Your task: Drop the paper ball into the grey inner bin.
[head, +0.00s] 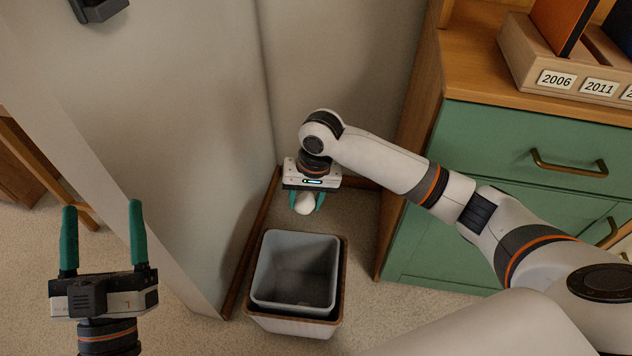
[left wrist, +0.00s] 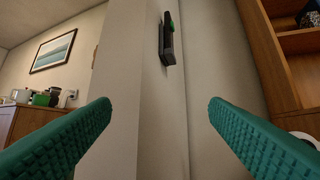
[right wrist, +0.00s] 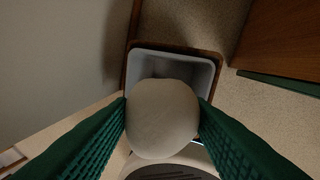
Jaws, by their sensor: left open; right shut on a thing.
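The paper ball (head: 304,204) is whitish and round. My right gripper (head: 306,202) is shut on it, beyond the far rim of the bin in the head view. In the right wrist view the ball (right wrist: 162,118) sits between the green fingers and hides part of the bin. The grey inner bin (head: 296,296) stands inside a brown-rimmed outer bin (head: 290,326) on the floor; its visible inside looks empty. In the right wrist view the grey inner bin (right wrist: 205,72) lies below the ball. My left gripper (head: 103,230) is open and empty, far left of the bin.
A wall corner stands behind and left of the bins. A green cabinet (head: 480,150) with a wooden top is to the right, bearing a wooden file holder (head: 530,62). Carpet (head: 355,228) is clear between bins and cabinet.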

